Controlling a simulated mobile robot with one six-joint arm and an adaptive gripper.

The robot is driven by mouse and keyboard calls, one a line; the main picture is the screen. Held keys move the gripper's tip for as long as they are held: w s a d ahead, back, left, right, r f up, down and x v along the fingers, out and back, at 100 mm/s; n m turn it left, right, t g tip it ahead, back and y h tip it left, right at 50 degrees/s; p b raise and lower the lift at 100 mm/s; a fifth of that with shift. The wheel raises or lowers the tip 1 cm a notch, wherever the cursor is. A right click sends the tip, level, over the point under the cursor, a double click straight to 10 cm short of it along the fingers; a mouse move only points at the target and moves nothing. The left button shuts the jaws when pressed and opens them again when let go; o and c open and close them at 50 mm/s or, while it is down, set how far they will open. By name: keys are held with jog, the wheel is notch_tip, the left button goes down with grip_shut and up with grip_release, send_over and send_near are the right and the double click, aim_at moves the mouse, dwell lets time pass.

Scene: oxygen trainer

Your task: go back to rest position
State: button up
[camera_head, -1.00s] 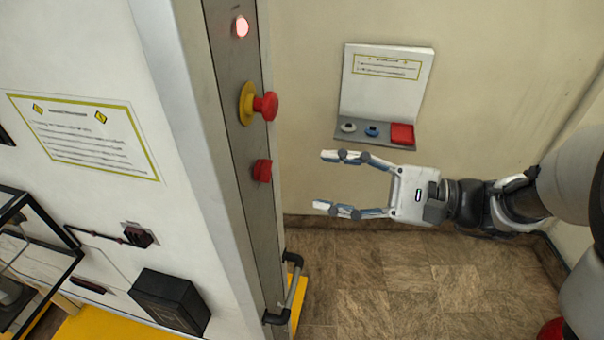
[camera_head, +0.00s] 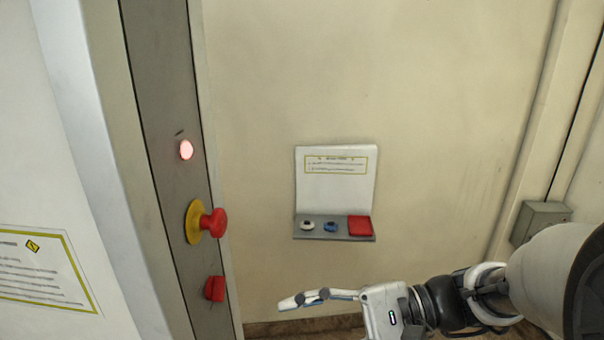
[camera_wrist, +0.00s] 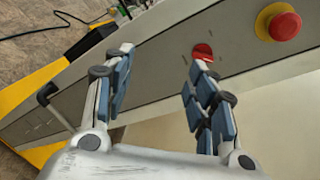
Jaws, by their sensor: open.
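My gripper (camera_wrist: 160,88) is open and empty in the wrist view, its two blue-padded fingers spread apart. Between and beyond them is the grey panel strip with a red button (camera_wrist: 203,52) near the right finger. In the head view only the upper finger and part of the white gripper body (camera_head: 382,310) show at the bottom; the lower finger is cut off by the frame edge. The gripper is below the wall shelf and to the right of the grey panel, apparently touching neither.
The grey panel (camera_head: 165,110) carries a lit lamp (camera_head: 186,150), a red emergency knob (camera_head: 213,222) on yellow and a lower red button (camera_head: 214,288). The wall shelf (camera_head: 305,238) holds white, blue and red items. A grey box (camera_head: 541,221) is at right.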

jog(key=s+d+f+n+h+b, duration=0.2)
jog(key=s+f+n+h+b, duration=0.2)
jog(key=s+f+h, duration=0.55)
jog(key=d+f+n+t+h+b, duration=0.4)
jog(key=d+f+t+h, duration=0.1)
jog(key=d, duration=0.6)
jog(key=shift+s+d+h, duration=0.15)
jog(key=shift+s+h, duration=0.15)
jog(key=shift+h, duration=0.35)
